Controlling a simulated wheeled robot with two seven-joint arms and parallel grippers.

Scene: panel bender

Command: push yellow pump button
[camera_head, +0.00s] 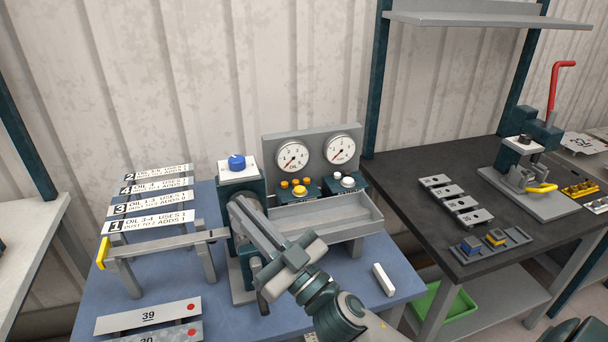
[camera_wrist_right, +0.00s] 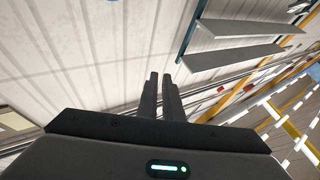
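The yellow button (camera_head: 299,191) sits on a dark teal box below the left dial gauge (camera_head: 292,157), with several small orange knobs (camera_head: 284,185) just behind it. A similar box with a white button (camera_head: 348,182) stands to its right, below the right gauge (camera_head: 340,149). My right gripper (camera_head: 236,204) is in front and to the left of the yellow button, apart from it, its fingers pointing up and left. In the right wrist view its two fingers (camera_wrist_right: 161,76) are close together with nothing between them. My left gripper is not in view.
A grey tray (camera_head: 345,224) lies in front of the buttons. A blue knob (camera_head: 236,162) tops a machine at the left, partly hidden behind my gripper. Labelled plates (camera_head: 150,221) stand farther left. A white block (camera_head: 383,280) lies on the blue bench top (camera_head: 345,265).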

